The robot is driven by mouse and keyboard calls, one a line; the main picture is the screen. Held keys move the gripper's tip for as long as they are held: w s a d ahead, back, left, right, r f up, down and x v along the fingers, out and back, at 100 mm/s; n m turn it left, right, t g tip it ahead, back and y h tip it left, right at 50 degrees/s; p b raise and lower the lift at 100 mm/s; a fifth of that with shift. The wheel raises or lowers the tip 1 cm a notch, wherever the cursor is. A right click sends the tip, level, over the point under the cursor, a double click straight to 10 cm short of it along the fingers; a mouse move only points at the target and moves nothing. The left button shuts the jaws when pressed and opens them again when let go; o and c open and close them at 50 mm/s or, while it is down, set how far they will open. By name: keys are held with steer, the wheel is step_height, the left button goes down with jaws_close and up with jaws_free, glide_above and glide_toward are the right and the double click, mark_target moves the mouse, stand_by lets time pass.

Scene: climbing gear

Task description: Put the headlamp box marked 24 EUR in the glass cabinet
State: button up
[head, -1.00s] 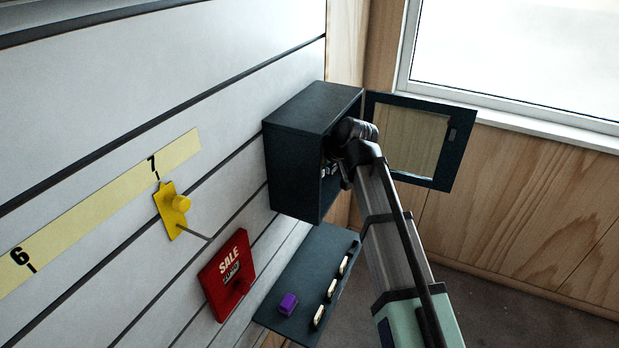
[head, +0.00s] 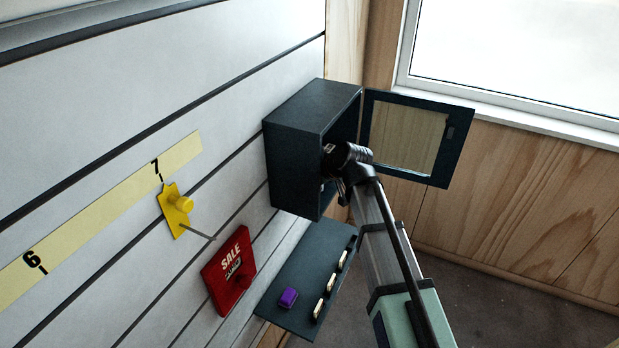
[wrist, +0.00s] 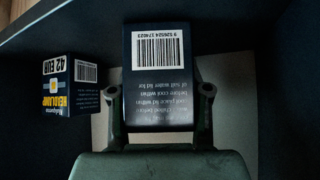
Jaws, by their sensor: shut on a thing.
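My gripper (wrist: 165,92) is shut on a dark box (wrist: 162,55). The box's face shows a white barcode label and small pale printing; no price shows on that face. In the wrist view, a second dark box (wrist: 74,88) stands to the left, apart from the held one, with a yellow band reading HEADLAMP and a price that looks like 42 EUR. The dark glass cabinet (head: 292,170) hangs on the slatted wall, its glass door (head: 408,138) swung open to the right. In the head view my gripper (head: 338,164) is at the cabinet's open front; the arm hides much of the inside.
Below the cabinet, a dark shelf (head: 300,262) holds a purple item (head: 288,298) and several small pale-edged pieces. A red SALE sign (head: 230,272) and a yellow holder (head: 175,211) are on the wall to the left. A window is behind the door.

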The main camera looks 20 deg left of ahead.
steer(key=shift+f, duration=0.1)
steer(key=o, duration=1.4)
steer(key=shift+b+v, duration=0.95)
steer(key=shift+v, duration=2.9)
steer(key=shift+w, duration=0.1)
